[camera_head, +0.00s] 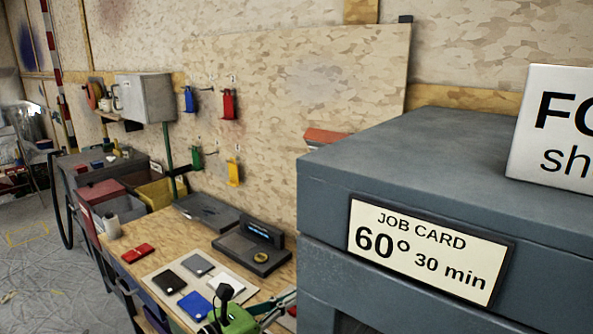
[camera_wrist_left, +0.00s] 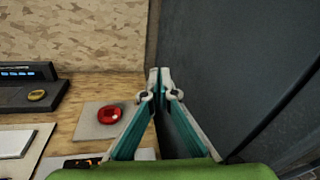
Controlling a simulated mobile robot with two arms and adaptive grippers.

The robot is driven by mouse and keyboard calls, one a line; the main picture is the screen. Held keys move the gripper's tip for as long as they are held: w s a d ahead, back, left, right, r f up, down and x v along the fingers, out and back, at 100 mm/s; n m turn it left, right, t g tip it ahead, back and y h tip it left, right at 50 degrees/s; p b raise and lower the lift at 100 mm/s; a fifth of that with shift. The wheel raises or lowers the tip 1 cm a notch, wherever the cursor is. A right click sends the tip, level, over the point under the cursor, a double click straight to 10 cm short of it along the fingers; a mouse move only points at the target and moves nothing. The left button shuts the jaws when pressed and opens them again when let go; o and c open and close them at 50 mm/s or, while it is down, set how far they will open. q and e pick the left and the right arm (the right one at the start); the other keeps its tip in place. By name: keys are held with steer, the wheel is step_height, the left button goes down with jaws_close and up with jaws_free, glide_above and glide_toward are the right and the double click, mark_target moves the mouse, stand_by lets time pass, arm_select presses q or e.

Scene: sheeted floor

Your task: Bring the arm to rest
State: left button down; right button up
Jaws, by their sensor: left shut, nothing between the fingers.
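My left gripper (camera_wrist_left: 162,84) has its teal fingers together at the tips, with nothing between them. In the head view the left gripper (camera_head: 290,298) shows at the bottom edge, its green body partly cut off. It is above the right end of the wooden bench (camera_head: 150,235), close to the side of a large grey cabinet (camera_head: 330,200). In the wrist view the dark cabinet face (camera_wrist_left: 230,70) stands just right of the fingers. My right gripper is in neither view.
A job card reading 60° 30 min (camera_head: 430,250) is on the cabinet front. A red round button (camera_wrist_left: 109,115) sits on a pale plate left of the fingers. A dark device with a display (camera_head: 255,250) and several coloured flat items lie on the bench. Floor at the left is open.

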arm_select(q)
steer(key=s+a+r+n+t+y, duration=0.1)
steer(key=a+r+n+t+y, duration=0.25)
steer(key=n, duration=0.55)
steer(key=s+a+r+n+t+y, duration=0.15)
steer(key=a+n+t+y, duration=0.3)
steer(key=n, duration=0.55)
steer(key=s+a+f+n+g+y, duration=0.4)
steer(key=s+a+f+n, duration=0.15)
steer(key=f+n, duration=0.25)
steer(key=s+a+f+n+g+y, duration=0.3)
steer(key=s+a+f+n+y, duration=0.1)
steer(key=a+f+n, duration=0.4)
steer(key=s+d+f+n+g+h, duration=0.1)
steer(key=s+f+n+g, duration=0.4)
steer(key=s, duration=0.6)
steer(key=s+d+f+n+g+h, duration=0.2)
steer(key=s+f+g, duration=0.3)
steer(key=s, duration=0.6)
step_height(320, 180, down, 28)
steer(key=s, duration=0.3)
steer(key=s+a+f+g, duration=0.1)
steer(key=s+a+f, duration=0.2)
steer(key=s+f, duration=1.1)
steer(key=shift+s+f+m, duration=0.3)
steer(key=shift+s+m, duration=0.1)
steer(key=shift+s, duration=0.7)
